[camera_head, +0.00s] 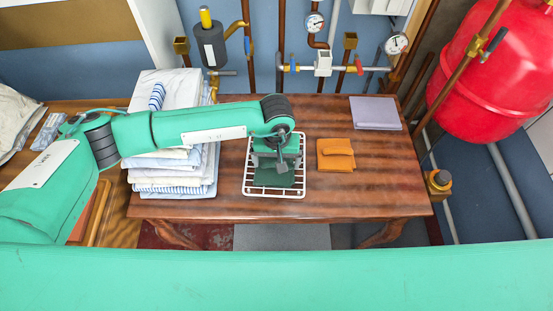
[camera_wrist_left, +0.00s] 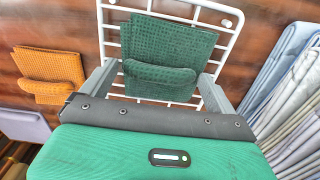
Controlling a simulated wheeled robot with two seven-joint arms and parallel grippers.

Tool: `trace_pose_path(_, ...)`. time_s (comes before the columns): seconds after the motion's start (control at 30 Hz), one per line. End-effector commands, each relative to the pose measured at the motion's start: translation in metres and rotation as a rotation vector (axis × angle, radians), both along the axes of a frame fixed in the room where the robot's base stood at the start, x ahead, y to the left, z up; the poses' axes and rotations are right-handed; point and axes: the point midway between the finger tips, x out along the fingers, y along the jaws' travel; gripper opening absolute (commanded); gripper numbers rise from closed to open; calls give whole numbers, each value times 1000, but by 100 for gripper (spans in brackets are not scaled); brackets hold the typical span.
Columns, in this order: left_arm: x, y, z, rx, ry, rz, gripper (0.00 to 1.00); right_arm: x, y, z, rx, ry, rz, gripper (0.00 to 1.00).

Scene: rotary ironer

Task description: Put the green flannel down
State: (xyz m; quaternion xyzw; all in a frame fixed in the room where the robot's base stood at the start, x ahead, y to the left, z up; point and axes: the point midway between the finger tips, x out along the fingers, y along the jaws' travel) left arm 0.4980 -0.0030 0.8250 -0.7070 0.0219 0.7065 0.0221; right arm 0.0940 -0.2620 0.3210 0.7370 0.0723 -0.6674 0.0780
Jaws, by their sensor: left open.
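The green flannel (camera_head: 272,179) lies folded on the white wire rack (camera_head: 247,187) on the wooden table. In the left wrist view the green flannel (camera_wrist_left: 165,48) shows a flat part and a thicker raised fold nearer the gripper, with the rack (camera_wrist_left: 232,25) around and under it. My left gripper (camera_head: 276,165) is directly above the flannel, pointing down. In the wrist view its fingers (camera_wrist_left: 158,80) are spread to either side of the raised fold, with a gap visible. My right gripper is not in view.
An orange cloth (camera_head: 336,154) lies right of the rack, and a grey-purple folded cloth (camera_head: 376,112) behind it. A stack of striped linen (camera_head: 172,187) stands left, under my arm. Pipes with gauges (camera_head: 323,64) run behind; a red tank (camera_head: 497,75) hangs right. The table's right front (camera_head: 375,190) is clear.

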Motion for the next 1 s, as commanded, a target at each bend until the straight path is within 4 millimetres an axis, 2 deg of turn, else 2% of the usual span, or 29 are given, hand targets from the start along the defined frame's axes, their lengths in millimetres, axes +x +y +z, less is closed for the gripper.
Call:
trace_pose_path(0.2,0,0,9,-1,-1,0,92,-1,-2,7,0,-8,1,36)
trace_pose_path(0.47,1,0,64,0,-3,-1,92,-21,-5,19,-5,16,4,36)
trace_pose_path(0.7,0,0,107,-1,-2,-1,92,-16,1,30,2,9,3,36)
trace_pose_path(0.83,0,0,119,-1,-1,0,92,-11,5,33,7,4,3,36)
trace_pose_path(1.0,0,0,122,0,0,0,92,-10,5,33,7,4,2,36)
